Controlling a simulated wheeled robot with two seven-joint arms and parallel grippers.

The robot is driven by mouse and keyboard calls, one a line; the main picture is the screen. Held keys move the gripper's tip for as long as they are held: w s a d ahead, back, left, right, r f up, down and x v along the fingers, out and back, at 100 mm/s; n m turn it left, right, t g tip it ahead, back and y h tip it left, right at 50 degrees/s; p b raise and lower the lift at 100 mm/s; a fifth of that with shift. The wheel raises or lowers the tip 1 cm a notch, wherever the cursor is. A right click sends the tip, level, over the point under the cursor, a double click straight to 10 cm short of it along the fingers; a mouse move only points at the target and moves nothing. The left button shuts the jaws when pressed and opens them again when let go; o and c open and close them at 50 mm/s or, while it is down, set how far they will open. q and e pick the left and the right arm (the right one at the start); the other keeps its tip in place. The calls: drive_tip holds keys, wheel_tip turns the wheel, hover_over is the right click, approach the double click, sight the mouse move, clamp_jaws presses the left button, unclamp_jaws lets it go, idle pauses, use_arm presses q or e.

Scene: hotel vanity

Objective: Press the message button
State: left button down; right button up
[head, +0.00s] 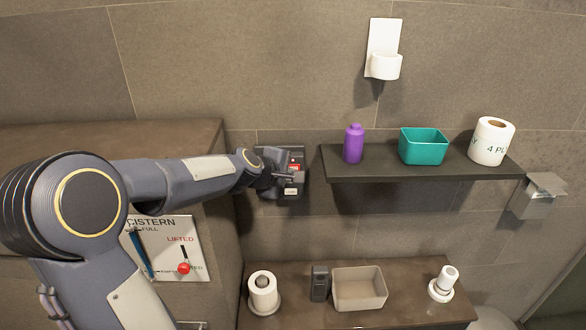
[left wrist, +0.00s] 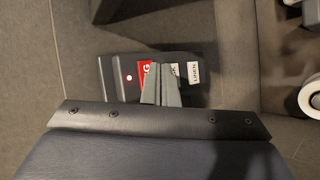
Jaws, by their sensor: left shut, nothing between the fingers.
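A dark panel (head: 268,153) is on the tiled wall left of the shelf; it also shows in the left wrist view (left wrist: 205,60). It bears a red label (left wrist: 142,72) with a partly covered word ending in G, a partly covered white label (left wrist: 177,70), and a white label reading LINEN (left wrist: 193,72). A small red-and-white round spot (left wrist: 128,77) lies beside the red label. My left gripper (head: 290,177) is shut and empty in front of the panel. Its fingertips (left wrist: 161,66) overlap the red and middle labels; I cannot tell whether they touch. My right gripper is out of view.
The dark wall shelf (head: 430,172) to the right holds a purple bottle (head: 353,144), a teal bin (head: 423,147) and a paper roll (head: 491,142). A lower counter holds a beige box (head: 359,289) and more rolls. A cistern sign (head: 170,245) is at lower left.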

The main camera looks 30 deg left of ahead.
use_arm(q)
drive_tip(key=shift+w+a, duration=0.3)
drive_tip(key=shift+w, duration=0.2)
idle(0.7)
drive_tip(key=shift+s+d, duration=0.1)
drive_tip(key=shift+s, duration=0.05)
drive_tip(key=shift+s+d, duration=0.35)
drive_tip(key=shift+s, duration=0.2)
drive_tip(key=s+d, duration=0.1)
drive_tip(key=s, duration=0.2)
drive_tip(key=s+d+p, duration=0.1)
drive_tip(key=shift+s+d, duration=0.15)
drive_tip(key=shift+d, duration=0.15)
idle(0.9)
drive_tip(key=s+d+f+m+g+h, duration=0.1)
drive_tip(key=s+d+m+g, duration=0.1)
drive_tip(key=s+m, duration=0.3)
drive_tip(key=s+d+f+m+g+h, duration=0.1)
drive_tip(key=s+d+m, duration=0.4)
drive_tip(key=s, duration=0.8)
drive_tip(key=s+d+f+m+g+h, duration=0.1)
drive_tip(key=s+d+f+m+g, duration=0.1)
drive_tip(key=s+m, duration=0.5)
drive_tip(key=shift+s+d+f+g, duration=0.25)
drive_tip(key=shift+s+d+g, duration=0.25)
drive_tip(key=shift+s+d, duration=0.55)
